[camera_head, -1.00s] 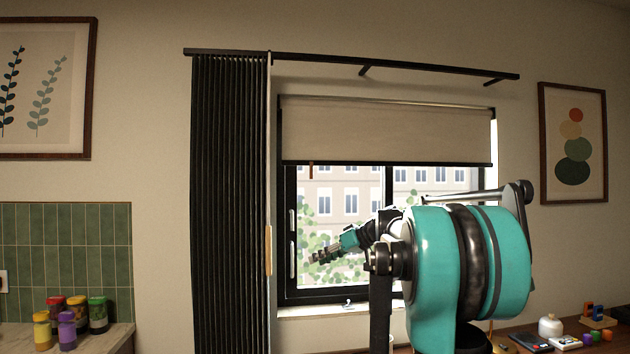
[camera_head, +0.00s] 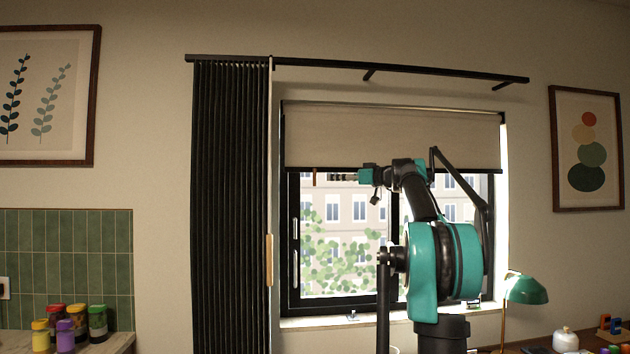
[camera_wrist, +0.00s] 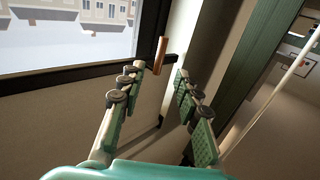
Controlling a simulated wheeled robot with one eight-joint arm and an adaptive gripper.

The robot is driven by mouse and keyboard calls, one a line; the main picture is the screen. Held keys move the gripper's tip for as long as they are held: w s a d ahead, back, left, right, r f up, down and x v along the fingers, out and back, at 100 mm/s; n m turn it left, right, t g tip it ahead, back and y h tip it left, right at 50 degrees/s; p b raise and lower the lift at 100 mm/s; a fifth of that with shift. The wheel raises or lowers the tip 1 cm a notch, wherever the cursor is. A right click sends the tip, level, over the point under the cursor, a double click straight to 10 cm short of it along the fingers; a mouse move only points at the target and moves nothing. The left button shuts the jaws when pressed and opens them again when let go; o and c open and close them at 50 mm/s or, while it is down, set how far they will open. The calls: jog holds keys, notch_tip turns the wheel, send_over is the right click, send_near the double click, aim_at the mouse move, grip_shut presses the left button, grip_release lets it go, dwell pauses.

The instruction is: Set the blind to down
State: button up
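The beige roller blind (camera_head: 390,138) covers the upper part of the window, with a dark bar along its bottom edge. A small wooden pull tab (camera_head: 314,178) hangs from the bar near its left end. My gripper (camera_head: 336,177) is at the tab's height, just right of it, pointing left. In the wrist view, which looks upside down, the tab (camera_wrist: 161,52) appears at the bar (camera_wrist: 85,76), around or just beyond the gap between the fingertips. My gripper (camera_wrist: 160,72) is open there; I see no finger clearly touching the tab.
A dark pleated curtain (camera_head: 230,200) hangs left of the window, with a pale wooden handle (camera_head: 269,260) on its edge. A green lamp (camera_head: 525,290) stands low at right. Several colourful jars (camera_head: 66,330) stand on the left counter. The lower window is clear left of my arm.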

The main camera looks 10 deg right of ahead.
aim_at(315, 179)
jog(key=x, duration=1)
jog(key=shift+a, duration=0.1)
jog(key=shift+c, duration=0.4)
grip_shut()
